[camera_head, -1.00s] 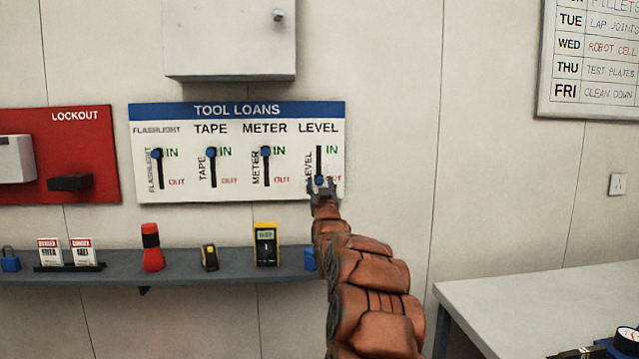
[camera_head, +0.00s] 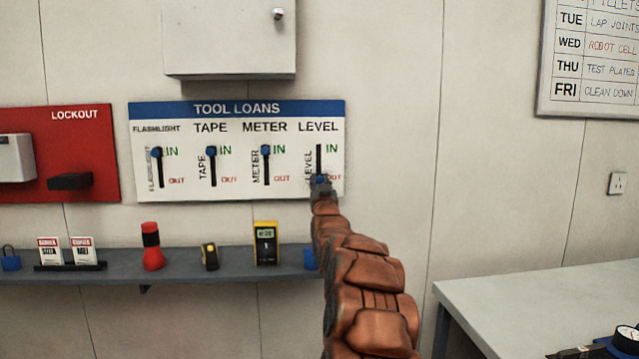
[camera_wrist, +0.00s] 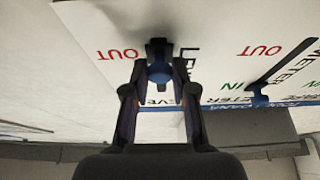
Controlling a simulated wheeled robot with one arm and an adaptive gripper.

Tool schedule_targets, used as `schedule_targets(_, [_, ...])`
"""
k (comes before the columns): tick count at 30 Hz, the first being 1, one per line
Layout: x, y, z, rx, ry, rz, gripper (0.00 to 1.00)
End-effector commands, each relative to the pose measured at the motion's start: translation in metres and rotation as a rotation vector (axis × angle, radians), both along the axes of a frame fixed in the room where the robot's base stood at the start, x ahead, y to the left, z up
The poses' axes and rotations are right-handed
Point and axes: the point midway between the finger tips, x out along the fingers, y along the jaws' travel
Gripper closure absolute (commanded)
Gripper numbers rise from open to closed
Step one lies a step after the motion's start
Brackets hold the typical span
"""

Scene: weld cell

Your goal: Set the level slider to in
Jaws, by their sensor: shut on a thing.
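The TOOL LOANS board (camera_head: 236,190) hangs on the wall with several vertical sliders. The level slider's blue knob (camera_head: 320,179) is at the bottom of its slot, by the red OUT label. My gripper (camera_head: 321,184) is at that knob and partly covers it and the OUT label. In the wrist view the blue knob (camera_wrist: 159,73) sits between the two fingertips of my gripper (camera_wrist: 160,78), which are shut on it. The flashlight, tape and meter knobs are at the top of their slots, by IN.
A grey shelf (camera_head: 195,268) below the board bears a red flashlight (camera_head: 152,247), a tape (camera_head: 209,256), a yellow meter (camera_head: 265,244) and a blue item (camera_head: 310,259) partly behind my arm. A grey cabinet (camera_head: 230,40) is above. A table (camera_head: 540,300) stands at right.

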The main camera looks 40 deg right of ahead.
Motion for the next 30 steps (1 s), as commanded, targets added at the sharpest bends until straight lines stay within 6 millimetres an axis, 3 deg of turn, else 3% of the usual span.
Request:
schedule_targets(17, [0.001, 0.001, 0.004, -0.001, 0.0, 0.002, 1.0])
schedule_targets(23, [0.002, 0.002, 0.028, -0.003, -0.002, 0.003, 1.0])
schedule_targets(30, [0.001, 0.001, 0.075, -0.003, 0.0, 0.002, 1.0])
